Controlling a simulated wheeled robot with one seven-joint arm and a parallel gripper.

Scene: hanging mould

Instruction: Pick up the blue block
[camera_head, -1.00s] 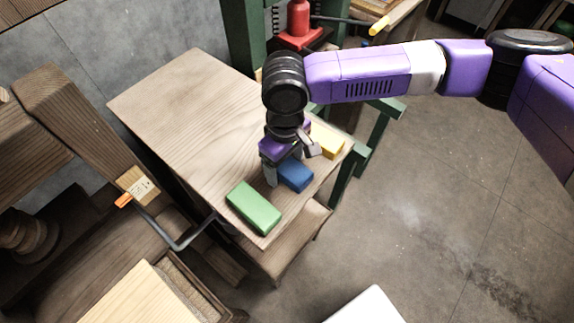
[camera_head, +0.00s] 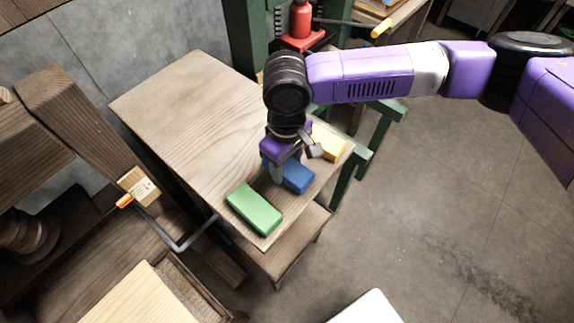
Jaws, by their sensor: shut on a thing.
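The blue block (camera_head: 297,178) is near the right front part of the wooden tabletop, between a green block and a yellow block. My gripper (camera_head: 290,172) points down over it, with its fingers shut on the block. One finger shows on the block's left side; the other finger and the block's far end are partly hidden by the gripper. I cannot tell whether the block is clear of the tabletop.
The green block (camera_head: 254,208) lies close by at the tabletop's front corner. The yellow block (camera_head: 328,143) lies just behind the gripper near the right edge. The wooden tabletop (camera_head: 185,110) is clear at the left and back. A red jack (camera_head: 300,24) stands behind.

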